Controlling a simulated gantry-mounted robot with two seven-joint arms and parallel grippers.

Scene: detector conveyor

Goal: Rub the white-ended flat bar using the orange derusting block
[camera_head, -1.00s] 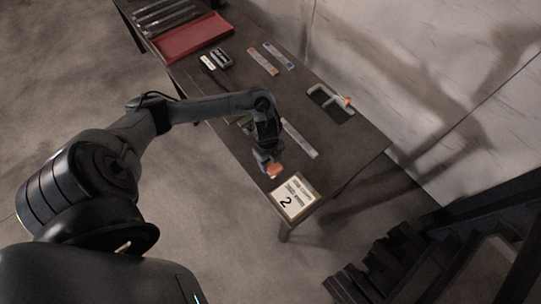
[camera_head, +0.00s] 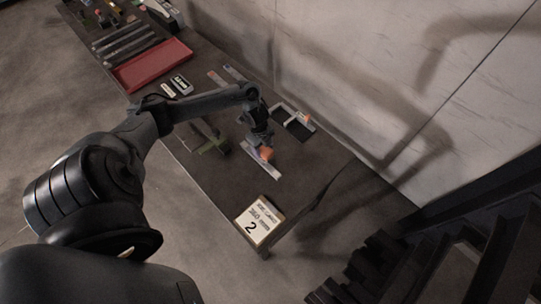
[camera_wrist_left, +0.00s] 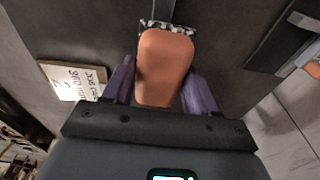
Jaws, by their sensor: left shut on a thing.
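My left gripper (camera_head: 262,146) is shut on the orange derusting block (camera_head: 266,153), which also shows between the purple fingers in the left wrist view (camera_wrist_left: 165,65). A pale flat bar (camera_head: 270,172) lies on the table under the block, partly hidden by it and the gripper. In the left wrist view a grey strip of the bar (camera_wrist_left: 157,10) runs up from beyond the block, with a black-and-white speckled edge between them. Whether block and bar touch, I cannot tell. My right gripper does not show.
Two flat bars with coloured ends (camera_head: 233,73) lie further back. A sign with a 2 (camera_head: 258,221) is at the near table end. A red tray (camera_head: 150,66) stands far left.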

